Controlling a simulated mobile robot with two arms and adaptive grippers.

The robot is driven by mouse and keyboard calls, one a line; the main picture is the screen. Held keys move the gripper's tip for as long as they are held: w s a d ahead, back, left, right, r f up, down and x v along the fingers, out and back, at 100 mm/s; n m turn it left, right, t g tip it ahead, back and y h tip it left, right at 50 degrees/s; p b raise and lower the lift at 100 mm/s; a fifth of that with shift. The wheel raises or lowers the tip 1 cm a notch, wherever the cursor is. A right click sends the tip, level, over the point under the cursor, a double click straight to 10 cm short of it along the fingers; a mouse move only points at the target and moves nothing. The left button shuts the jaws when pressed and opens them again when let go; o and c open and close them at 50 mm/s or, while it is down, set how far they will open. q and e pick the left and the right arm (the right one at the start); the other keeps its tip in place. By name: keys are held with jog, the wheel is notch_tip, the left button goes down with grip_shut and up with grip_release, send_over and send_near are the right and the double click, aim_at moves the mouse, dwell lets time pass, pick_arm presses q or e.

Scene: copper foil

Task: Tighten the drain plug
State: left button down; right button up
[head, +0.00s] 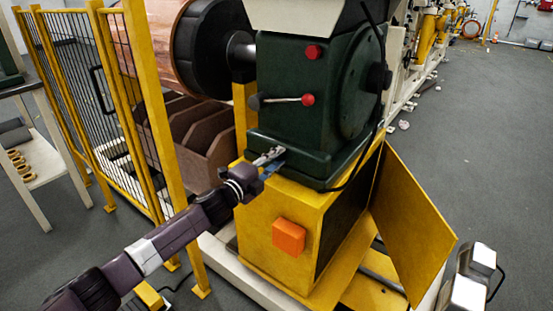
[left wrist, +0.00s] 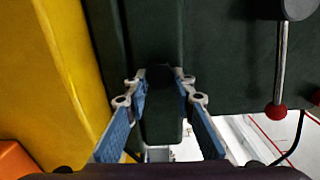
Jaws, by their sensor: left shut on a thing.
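The dark green gearbox housing (head: 310,120) stands on a yellow base. My left gripper (head: 270,155) reaches in from the lower left to the ledge at the housing's foot. In the left wrist view its two blue-padded fingers (left wrist: 163,82) are shut on a small dark piece, the drain plug (left wrist: 165,76), against the green housing (left wrist: 230,60). The plug's outline is hard to make out against the dark green. In the head view the fingers hide it. My right gripper is not in view.
A lever with a red knob (head: 308,99) sticks out above the gripper. An orange box (head: 289,236) is on the yellow base (head: 262,262). A yellow mesh fence (head: 75,110) stands left, and an open yellow panel (head: 405,215) right.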

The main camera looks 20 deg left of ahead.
pick_arm(q)
jog(key=shift+f, duration=0.15)
jog(key=c, duration=1.6)
grip_release()
jog(key=shift+s+a, duration=0.25)
jog(key=shift+s, duration=0.3)
jog(key=shift+v, duration=3.45)
jog(key=shift+d, duration=0.1)
